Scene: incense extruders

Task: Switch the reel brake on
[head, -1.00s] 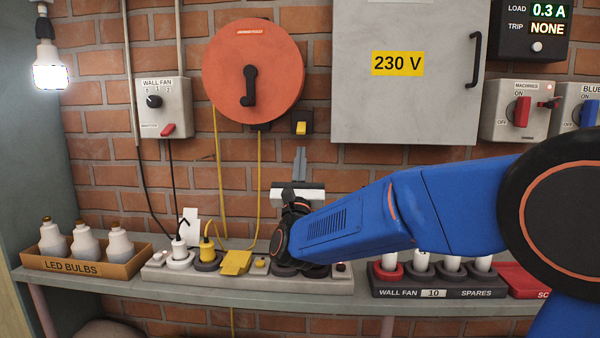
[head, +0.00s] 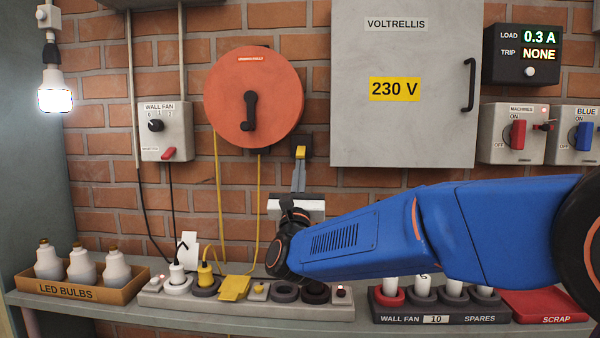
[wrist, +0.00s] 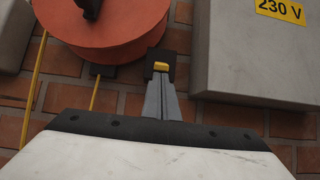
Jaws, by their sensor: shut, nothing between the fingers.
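The red-orange cable reel (head: 222,100) with a black crank hangs on the brick wall. I take the small yellow lever (head: 300,152) on a dark plate (head: 308,146), just right of and below the reel, to be the reel brake. I see no label on it. My gripper (head: 299,168) is shut and empty, its grey fingers pointing up with the tips right at the yellow lever. In the wrist view the fingertips (wrist: 160,82) reach just below the yellow lever (wrist: 160,66). I cannot tell whether they touch it. The tips partly hide the plate.
The grey 230 V cabinet (head: 400,130) stands close right of the lever. Yellow cables (head: 259,200) hang below the reel. A power strip (head: 190,301) with plugs and a LED bulbs box (head: 85,290) sit on the shelf below. The wall fan switch (head: 165,130) is left.

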